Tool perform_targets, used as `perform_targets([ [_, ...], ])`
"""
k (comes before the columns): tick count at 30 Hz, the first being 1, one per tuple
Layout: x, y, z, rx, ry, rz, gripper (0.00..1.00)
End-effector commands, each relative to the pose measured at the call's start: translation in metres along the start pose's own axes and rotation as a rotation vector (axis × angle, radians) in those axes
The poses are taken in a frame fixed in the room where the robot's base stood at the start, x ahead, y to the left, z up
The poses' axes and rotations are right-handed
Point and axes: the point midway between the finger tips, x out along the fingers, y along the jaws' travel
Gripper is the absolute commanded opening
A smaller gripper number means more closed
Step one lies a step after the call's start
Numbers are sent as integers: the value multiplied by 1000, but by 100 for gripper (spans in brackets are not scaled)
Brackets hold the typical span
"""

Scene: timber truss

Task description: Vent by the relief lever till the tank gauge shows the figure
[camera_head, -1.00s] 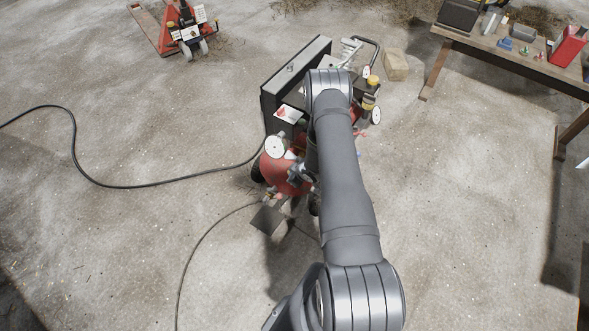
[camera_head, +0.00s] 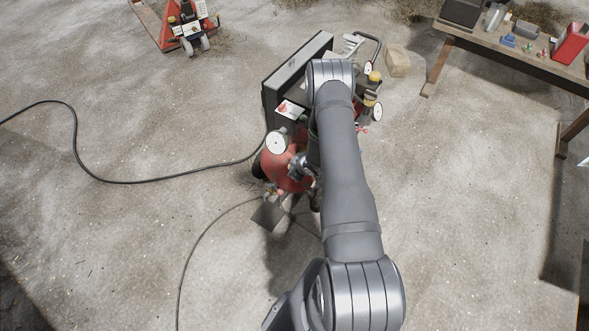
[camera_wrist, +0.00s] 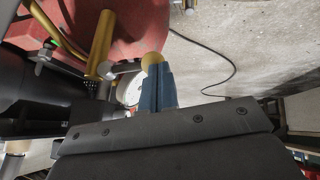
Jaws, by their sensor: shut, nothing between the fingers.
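The red tank (camera_head: 284,172) of the compressor stands on the floor left of my arm. A round white gauge (camera_head: 276,143) sits above it, its face too small to read. In the wrist view the tank (camera_wrist: 140,22) fills the upper left, and part of a white gauge (camera_wrist: 130,90) shows left of the fingers. My gripper (camera_wrist: 153,76) is shut and empty, its blue fingers together. A round brass-coloured end (camera_wrist: 152,59) shows right at the fingertips; I cannot tell whether they touch or whether it belongs to the relief lever.
Brass pipes (camera_wrist: 101,45) run close left of my fingers. A second white gauge (camera_head: 378,112) sits on the compressor's right side. A black hose (camera_head: 150,182) lies on the floor at left. A workbench (camera_head: 500,51) stands at upper right, a red pallet truck (camera_head: 172,30) at upper left.

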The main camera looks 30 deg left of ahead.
Motion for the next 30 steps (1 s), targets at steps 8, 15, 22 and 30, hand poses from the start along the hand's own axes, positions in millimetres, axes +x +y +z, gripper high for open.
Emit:
perform_targets([
  [8,-1,0,0,0,0,0,0],
  [15,-15,-1,-1,1,0,0,0],
  [22,-60,-5,-1,1,0,1,0],
  [30,-112,-10,0,1,0,1,0],
])
